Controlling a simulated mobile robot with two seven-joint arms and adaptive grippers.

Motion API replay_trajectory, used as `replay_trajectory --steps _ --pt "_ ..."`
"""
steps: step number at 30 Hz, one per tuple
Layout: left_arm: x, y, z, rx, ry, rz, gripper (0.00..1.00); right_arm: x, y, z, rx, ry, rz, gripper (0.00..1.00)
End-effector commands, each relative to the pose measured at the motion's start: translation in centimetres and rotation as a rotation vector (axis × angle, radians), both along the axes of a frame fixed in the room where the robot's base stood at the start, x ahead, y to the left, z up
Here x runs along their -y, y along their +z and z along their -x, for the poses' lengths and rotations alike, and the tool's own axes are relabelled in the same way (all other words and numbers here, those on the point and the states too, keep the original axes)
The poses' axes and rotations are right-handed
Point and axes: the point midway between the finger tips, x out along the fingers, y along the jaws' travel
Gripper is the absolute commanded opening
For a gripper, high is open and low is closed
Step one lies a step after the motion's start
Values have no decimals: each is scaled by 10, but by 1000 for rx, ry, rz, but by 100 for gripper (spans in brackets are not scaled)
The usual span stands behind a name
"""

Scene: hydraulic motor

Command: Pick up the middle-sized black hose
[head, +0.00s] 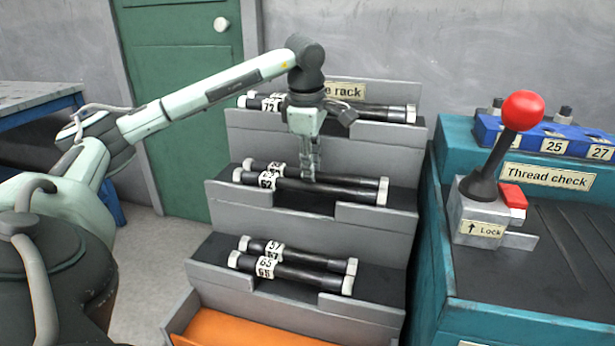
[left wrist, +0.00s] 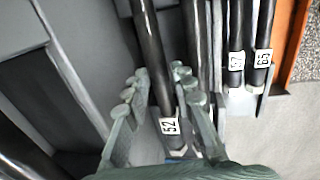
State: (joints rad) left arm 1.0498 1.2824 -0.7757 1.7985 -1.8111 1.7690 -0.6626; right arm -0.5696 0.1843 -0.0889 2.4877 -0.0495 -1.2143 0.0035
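On the middle shelf of the rack lie two black hoses with pale end fittings and white number tags, a front hose (head: 340,190) and a rear hose (head: 345,176) partly hidden behind it. My left gripper (head: 310,172) points down at these hoses from above, near their middle. In the left wrist view its fingers (left wrist: 160,98) are spread apart, with a black hose tagged 52 (left wrist: 154,55) running between them. Another black hose (left wrist: 196,40) passes beside the right finger, partly hidden by it. Whether the fingers touch a hose is unclear. My right gripper is out of view.
The grey rack (head: 235,200) also holds black hoses on its top shelf (head: 375,111) and bottom shelf (head: 310,278), with an orange tray (head: 235,330) below. A teal thread-check bench (head: 560,215) with a red-knobbed lever (head: 522,111) stands close on the right.

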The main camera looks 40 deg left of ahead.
Motion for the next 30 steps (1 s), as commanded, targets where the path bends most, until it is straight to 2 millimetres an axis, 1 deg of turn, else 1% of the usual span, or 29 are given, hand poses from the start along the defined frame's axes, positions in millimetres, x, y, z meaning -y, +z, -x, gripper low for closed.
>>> replay_trajectory --steps 1,3,9,11,15,16,30 --pt "-1 -4 -1 1 1 0 25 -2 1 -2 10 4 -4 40" --pt "-1 -7 -1 2 1 -1 25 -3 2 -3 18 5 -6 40" --pt "-1 -7 -1 2 1 0 25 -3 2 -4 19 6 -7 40" --pt "-1 -7 -1 2 1 0 18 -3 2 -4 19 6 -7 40" --pt "-1 -7 -1 2 0 0 1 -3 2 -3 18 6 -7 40" --pt "-1 -7 -1 2 0 0 0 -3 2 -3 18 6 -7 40" --pt "-1 -3 -2 5 0 1 0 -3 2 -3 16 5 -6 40"
